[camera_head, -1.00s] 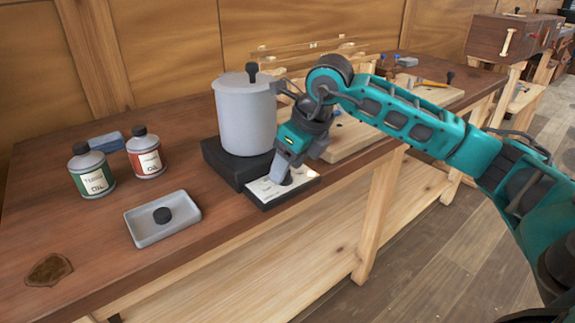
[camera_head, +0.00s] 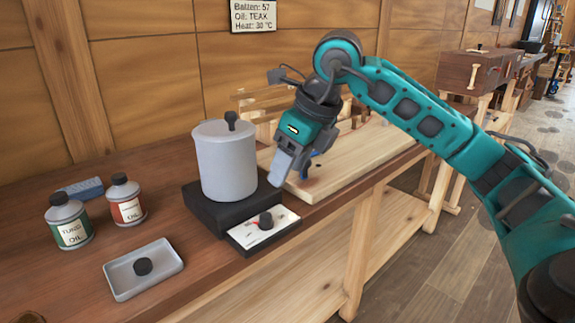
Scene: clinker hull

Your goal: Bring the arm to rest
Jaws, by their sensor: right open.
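My right arm is teal and comes in from the right edge. Its right gripper (camera_head: 281,170) hangs in the air above and behind the dial panel, to the right of the pot, with its fingers pointing down. The grey lidded pot (camera_head: 226,165) stands on a black heater base (camera_head: 201,208). The heater's front panel (camera_head: 257,236) has a black knob (camera_head: 265,221) with a red mark beside it, apart from the gripper. My left gripper is not in view.
A grey tray (camera_head: 172,259) with a black cap (camera_head: 142,266) lies at the front left. Green-label (camera_head: 69,227) and red-label (camera_head: 128,204) oil bottles stand behind it, near a blue block (camera_head: 80,189). A wooden board (camera_head: 345,163) lies right of the pot. A sign (camera_head: 253,15) hangs on the wall.

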